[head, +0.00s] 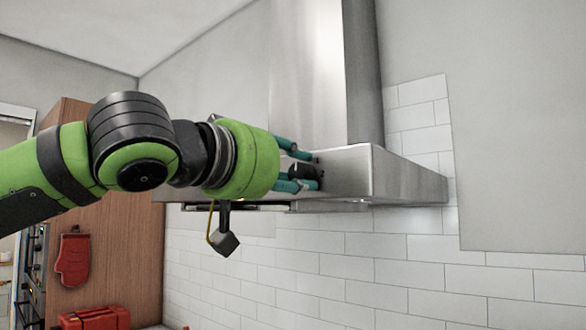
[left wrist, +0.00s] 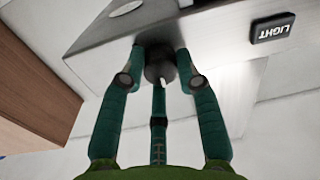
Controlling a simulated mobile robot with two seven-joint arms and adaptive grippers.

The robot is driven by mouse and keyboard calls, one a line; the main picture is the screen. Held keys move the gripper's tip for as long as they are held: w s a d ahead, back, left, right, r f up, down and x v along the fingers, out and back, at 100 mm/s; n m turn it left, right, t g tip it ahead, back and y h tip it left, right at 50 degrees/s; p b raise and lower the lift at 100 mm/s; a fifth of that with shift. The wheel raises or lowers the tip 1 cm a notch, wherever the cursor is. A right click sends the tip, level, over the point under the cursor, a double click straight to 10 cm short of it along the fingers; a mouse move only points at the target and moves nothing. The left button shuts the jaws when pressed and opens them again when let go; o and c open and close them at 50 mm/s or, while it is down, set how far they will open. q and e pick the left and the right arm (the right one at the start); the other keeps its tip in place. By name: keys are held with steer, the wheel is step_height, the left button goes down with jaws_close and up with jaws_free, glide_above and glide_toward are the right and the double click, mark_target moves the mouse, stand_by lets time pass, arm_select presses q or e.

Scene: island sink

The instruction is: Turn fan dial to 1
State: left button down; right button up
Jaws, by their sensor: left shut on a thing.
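The fan dial (left wrist: 160,68) is a dark round knob with a pale pointer mark, on the front face of the steel range hood (head: 410,178). In the head view the dial (head: 303,170) shows dark between the fingers. My left gripper (head: 305,170) has teal fingers and is shut on the dial; the left wrist view shows the fingers (left wrist: 160,62) around it. The numbers around the dial cannot be read. My right gripper is not in view.
A black button marked LIGHT (left wrist: 272,28) sits on the hood face beside the dial. A tall steel chimney (head: 315,70) rises above the hood. A red oven mitt (head: 73,260) hangs on the wooden cabinet (head: 130,260), with a red box (head: 95,318) below.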

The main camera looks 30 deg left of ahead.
arm_select(q)
steer(key=m+p, duration=0.2)
steer(key=m, duration=0.1)
steer(key=shift+s+r, duration=0.1)
steer(key=shift+r, duration=0.3)
steer(key=shift+m+t+p, duration=0.3)
steer(key=shift+m+p, duration=1.3)
steer(key=shift+m, duration=1.1)
steer(key=c, duration=0.9)
jaws_free()
steer(key=shift+f, duration=0.1)
steer(key=shift+d+f, duration=0.1)
steer(key=shift+f, duration=0.05)
steer(key=s, duration=1.1)
steer(key=shift+s+a+f, duration=0.2)
steer(key=shift+s+a, duration=0.1)
steer(key=shift+s, duration=0.1)
